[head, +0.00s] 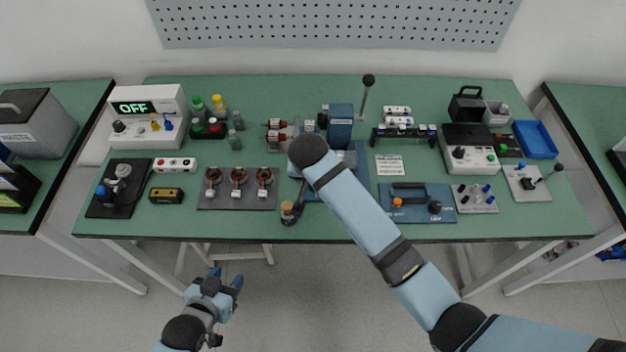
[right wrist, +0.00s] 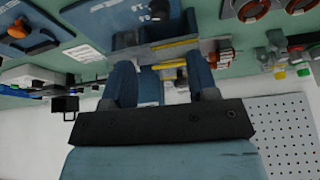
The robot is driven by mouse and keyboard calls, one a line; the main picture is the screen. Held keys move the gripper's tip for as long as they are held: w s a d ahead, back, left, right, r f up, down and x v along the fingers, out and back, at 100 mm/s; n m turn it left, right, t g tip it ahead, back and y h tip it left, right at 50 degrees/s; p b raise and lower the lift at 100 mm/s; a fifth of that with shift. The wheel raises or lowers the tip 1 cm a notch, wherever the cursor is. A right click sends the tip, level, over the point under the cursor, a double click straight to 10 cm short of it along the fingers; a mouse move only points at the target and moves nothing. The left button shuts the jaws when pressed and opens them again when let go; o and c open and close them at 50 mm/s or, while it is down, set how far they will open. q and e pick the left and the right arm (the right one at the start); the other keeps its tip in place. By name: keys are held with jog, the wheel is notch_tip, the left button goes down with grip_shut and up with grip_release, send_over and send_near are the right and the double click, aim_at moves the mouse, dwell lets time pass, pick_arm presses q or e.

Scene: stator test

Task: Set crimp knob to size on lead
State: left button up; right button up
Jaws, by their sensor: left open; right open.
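A blue crimp plate (head: 417,203) lies at the front right of the bench, with a black knob (head: 435,207), an orange knob (head: 397,202) and a dark handle bar. I cannot tell for sure which is the crimp knob. Three copper-wound stators (head: 238,176) with white lead ends stand on a dark mat left of centre. My left gripper (head: 226,278) is open and empty below the front edge. My right arm crosses the bench centre and hides its own hand in the head view. In the right wrist view my right gripper (right wrist: 162,68) is open before a blue machine.
The blue machine (head: 340,125) with a tall black-topped lever (head: 367,90) stands at the back centre. A white box reading OFF (head: 147,115) is at the left. A blue tray (head: 536,139) is at the right. A stub with a tan top (head: 288,208) stands near my right arm.

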jog(key=x, duration=1.1)
jog(key=shift+f, duration=0.2)
jog(key=c, duration=0.9)
jog(key=shift+r, duration=0.1)
